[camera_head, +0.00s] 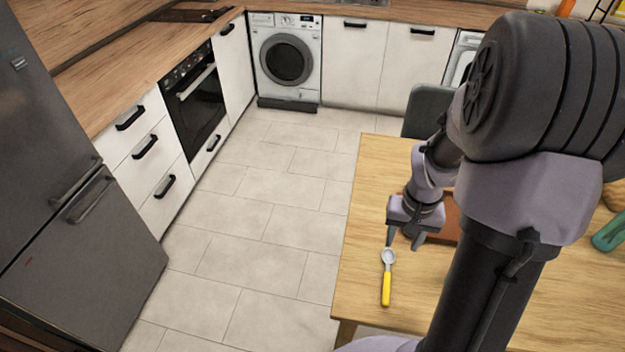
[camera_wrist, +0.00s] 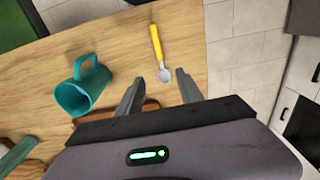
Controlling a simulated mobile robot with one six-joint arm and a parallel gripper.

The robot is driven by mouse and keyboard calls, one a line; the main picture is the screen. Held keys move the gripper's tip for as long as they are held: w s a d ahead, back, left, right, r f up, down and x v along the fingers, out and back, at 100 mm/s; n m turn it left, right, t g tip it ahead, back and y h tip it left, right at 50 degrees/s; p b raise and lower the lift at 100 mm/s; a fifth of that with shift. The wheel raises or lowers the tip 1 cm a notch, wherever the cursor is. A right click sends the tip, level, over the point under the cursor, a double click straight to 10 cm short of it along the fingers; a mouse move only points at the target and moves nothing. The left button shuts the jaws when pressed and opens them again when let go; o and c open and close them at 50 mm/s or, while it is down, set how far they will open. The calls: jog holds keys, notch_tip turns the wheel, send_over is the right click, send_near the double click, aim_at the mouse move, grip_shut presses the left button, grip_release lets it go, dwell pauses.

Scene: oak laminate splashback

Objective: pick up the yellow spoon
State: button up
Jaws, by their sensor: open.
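The yellow spoon (camera_head: 386,277) lies on the wooden table near its left edge. It has a yellow handle and a grey metal bowl, and the bowl end points toward my gripper (camera_head: 403,240). In the wrist view the spoon (camera_wrist: 157,45) lies ahead of my gripper (camera_wrist: 157,84), its bowl just beyond the space between the fingertips. My gripper is open and empty, above the table. The fingers are apart from the spoon as far as I can see; the exact height is hard to tell.
A brown board (camera_head: 445,220) lies behind my gripper. A grey chair (camera_head: 425,108) stands at the table's far side. Open tiled floor (camera_head: 265,220) lies left of the table.

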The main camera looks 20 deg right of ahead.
jog(key=f, duration=0.1)
jog(key=b, duration=0.5)
send_over(387, 278)
jog(key=f, duration=1.2)
jog(key=shift+s+d+f, duration=0.1)
jog(key=shift+s+d, duration=0.1)
jog(key=shift+s, duration=0.05)
jog(key=f+b, duration=0.1)
jog(key=f, duration=0.1)
jog(key=f+b, duration=0.2)
jog(key=f, duration=0.1)
jog(key=shift+w+a+f, duration=0.15)
jog(key=shift+w+f, duration=0.1)
jog(key=shift+f, duration=0.1)
jog(key=shift+r, duration=0.2)
jog(key=shift+c, duration=0.4)
grip_shut()
